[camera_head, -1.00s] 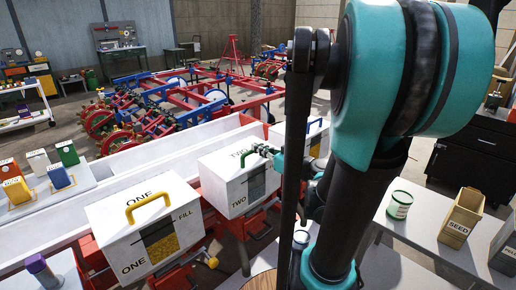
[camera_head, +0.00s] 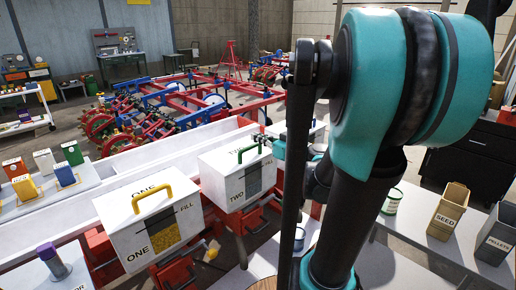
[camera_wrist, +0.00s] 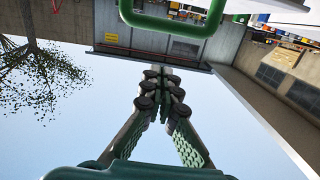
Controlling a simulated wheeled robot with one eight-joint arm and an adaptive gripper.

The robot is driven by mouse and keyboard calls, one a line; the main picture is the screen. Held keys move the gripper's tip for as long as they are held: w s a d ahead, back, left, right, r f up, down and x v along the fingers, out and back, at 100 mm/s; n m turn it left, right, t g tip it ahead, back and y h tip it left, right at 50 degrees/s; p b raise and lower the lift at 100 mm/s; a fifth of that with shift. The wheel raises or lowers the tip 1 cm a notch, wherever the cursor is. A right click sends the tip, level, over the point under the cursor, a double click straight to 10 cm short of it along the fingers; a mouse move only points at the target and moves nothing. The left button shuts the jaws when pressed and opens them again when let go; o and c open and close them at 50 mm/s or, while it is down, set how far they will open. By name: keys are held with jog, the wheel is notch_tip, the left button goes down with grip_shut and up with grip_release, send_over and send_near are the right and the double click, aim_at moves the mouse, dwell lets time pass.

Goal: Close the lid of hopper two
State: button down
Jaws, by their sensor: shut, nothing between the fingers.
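Hopper two (camera_head: 228,188) is a white box marked TWO, with a dark window on its front. Its lid (camera_head: 222,157) looks flat on the box, though the arm's side of it is partly hidden. A green handle (camera_head: 247,151) stands on the lid. My gripper (camera_head: 263,141) is at the right end of that handle; whether it touches cannot be told. In the wrist view a green handle (camera_wrist: 168,27) crosses the top, just beyond the tips of my gripper (camera_wrist: 163,76). The fingers meet there, shut and empty.
Hopper one (camera_head: 122,238), with a yellow handle (camera_head: 151,193), stands at the near left. Another white hopper (camera_head: 297,128) is partly hidden behind my arm. A seed box (camera_head: 446,218) and a pellets box (camera_head: 497,238) stand on the right table. Red machinery frames lie behind.

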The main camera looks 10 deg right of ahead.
jog(key=s+d+f, duration=0.4)
jog(key=s+f, duration=0.1)
jog(key=s, duration=0.1)
jog(key=s+a+f+m+g+h, duration=0.1)
jog(key=s+a+f+g, duration=0.2)
jog(key=f, duration=0.3)
jog(key=s+a+f+m+g+h, duration=0.1)
jog(key=s+a+f+g+h, duration=0.2)
jog(key=f, duration=0.4)
jog(key=s+d+f+m+g+h, duration=0.4)
jog(key=s+d+f+h, duration=0.1)
jog(key=s+d, duration=0.1)
jog(key=shift+s+f+h, duration=0.3)
jog(key=shift+s+f, duration=0.1)
jog(key=shift+s, duration=0.15)
